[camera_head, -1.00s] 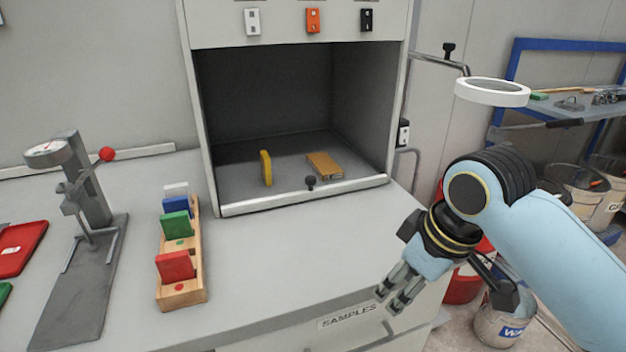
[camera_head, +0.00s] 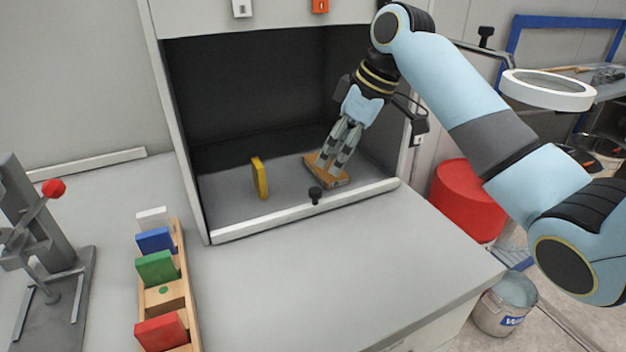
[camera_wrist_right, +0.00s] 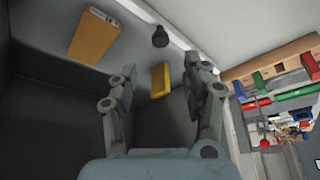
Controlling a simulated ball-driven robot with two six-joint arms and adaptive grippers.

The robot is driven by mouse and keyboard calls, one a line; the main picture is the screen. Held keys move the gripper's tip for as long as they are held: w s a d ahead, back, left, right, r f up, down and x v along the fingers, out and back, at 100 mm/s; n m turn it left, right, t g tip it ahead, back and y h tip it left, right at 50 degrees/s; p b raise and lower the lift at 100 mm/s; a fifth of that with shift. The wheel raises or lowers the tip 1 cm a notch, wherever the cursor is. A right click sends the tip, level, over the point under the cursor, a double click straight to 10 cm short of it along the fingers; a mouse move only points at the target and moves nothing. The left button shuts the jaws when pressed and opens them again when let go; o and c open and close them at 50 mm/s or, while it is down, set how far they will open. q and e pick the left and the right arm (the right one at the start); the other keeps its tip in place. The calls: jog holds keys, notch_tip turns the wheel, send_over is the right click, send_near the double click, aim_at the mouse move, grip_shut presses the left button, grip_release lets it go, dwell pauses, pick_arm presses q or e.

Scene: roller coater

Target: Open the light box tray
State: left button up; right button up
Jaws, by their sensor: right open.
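The light box (camera_head: 172,110) is a pale cabinet with a dark open front. Its grey tray floor (camera_head: 225,200) lies inside behind a white front rail (camera_head: 265,224). A small black knob (camera_head: 315,194) stands at the tray's front, and it also shows in the right wrist view (camera_wrist_right: 160,38). My right gripper (camera_head: 332,165) reaches into the box from above, over the wooden block (camera_head: 335,180), behind and slightly right of the knob. My left gripper is out of view.
A yellow block (camera_head: 260,178) stands upright on the tray, left of the knob. A wooden rack (camera_head: 163,297) with coloured tiles and a grey gauge stand (camera_head: 40,220) are at left. A round white-rimmed magnifier (camera_head: 548,90) is at right. The counter before the box is clear.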

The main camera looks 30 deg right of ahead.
aim_at(316, 190)
jog(key=x, duration=0.5)
jog(key=shift+a+f, duration=0.1)
jog(key=shift+f, duration=0.1)
jog(key=x, duration=0.3)
jog(key=shift+w+f, duration=0.1)
jog(key=shift+a+f, duration=0.1)
jog(key=shift+f, duration=0.15)
jog(key=c, duration=0.4)
grip_shut()
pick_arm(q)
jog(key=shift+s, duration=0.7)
